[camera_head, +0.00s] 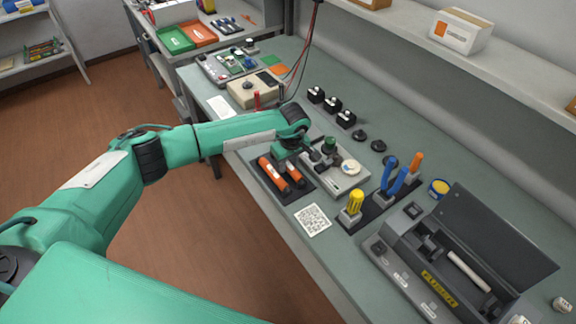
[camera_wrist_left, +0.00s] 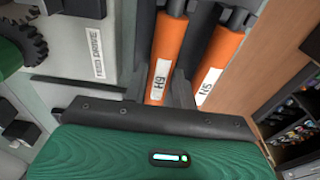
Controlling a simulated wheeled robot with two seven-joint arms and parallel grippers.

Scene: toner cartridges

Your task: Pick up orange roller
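Two orange rollers lie side by side on a dark mat (camera_head: 305,191) at the bench's front edge. The left one (camera_head: 271,173) shows almost whole in the head view; the right one (camera_head: 294,174) is partly hidden by my gripper. In the left wrist view they carry white labels, "H9" on one roller (camera_wrist_left: 168,42) and another label on its neighbour (camera_wrist_left: 222,52). My left gripper (camera_wrist_left: 160,92) is down at the H9 roller, one dark finger on each side of it. I cannot tell whether the fingers touch it. My right gripper is not in view.
A grey fixture (camera_head: 350,181) with a green knob stands right beside the rollers. A tool rack (camera_head: 379,207) with yellow, blue and orange handles, a code card (camera_head: 313,220) and an open dark printer unit (camera_head: 440,265) are to the right. The bench behind holds small black parts.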

